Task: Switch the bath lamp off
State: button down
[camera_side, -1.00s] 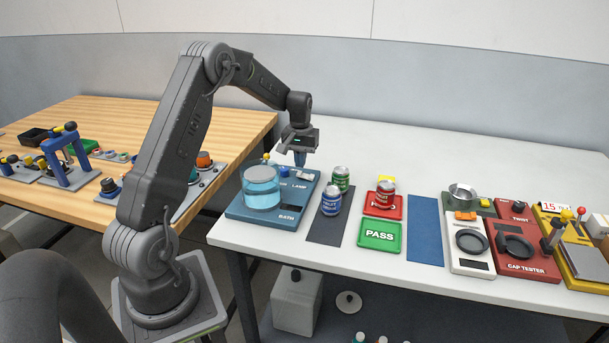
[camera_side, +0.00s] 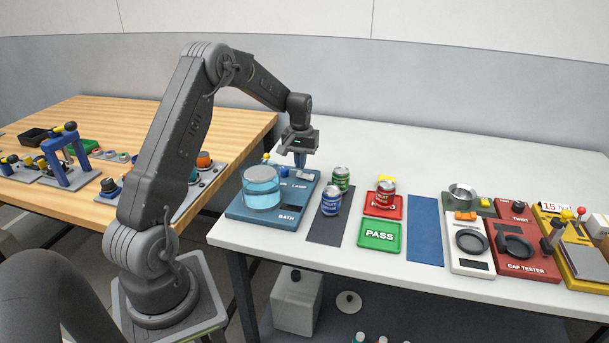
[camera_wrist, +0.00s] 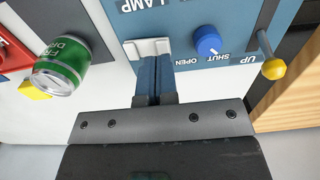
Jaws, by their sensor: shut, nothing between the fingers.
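The blue bath station (camera_side: 250,214) stands at the left end of the white table, with a glass of light-blue water (camera_side: 262,188) on it. Its white lamp switch (camera_wrist: 135,47) sits beside the LAMP lettering in the wrist view. My gripper (camera_side: 299,165) is over the station's back right part, pointing down. In the wrist view my gripper's blue fingers (camera_wrist: 155,62) are together, with nothing between them, and their tips overlap the switch. I cannot tell whether they touch it. The fingers hide part of the switch, and its position is unclear.
A blue knob (camera_wrist: 207,41) marked OPEN and SHUT and a yellow-tipped lever (camera_wrist: 273,68) are close to the fingers. A green can (camera_side: 341,179) and a blue can (camera_side: 331,201) stand right of the station. The table behind is clear.

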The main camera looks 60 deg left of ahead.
aim_at(301, 172)
jog(key=shift+f, duration=1.15)
dwell(0.4)
jog(key=shift+r, duration=3.5)
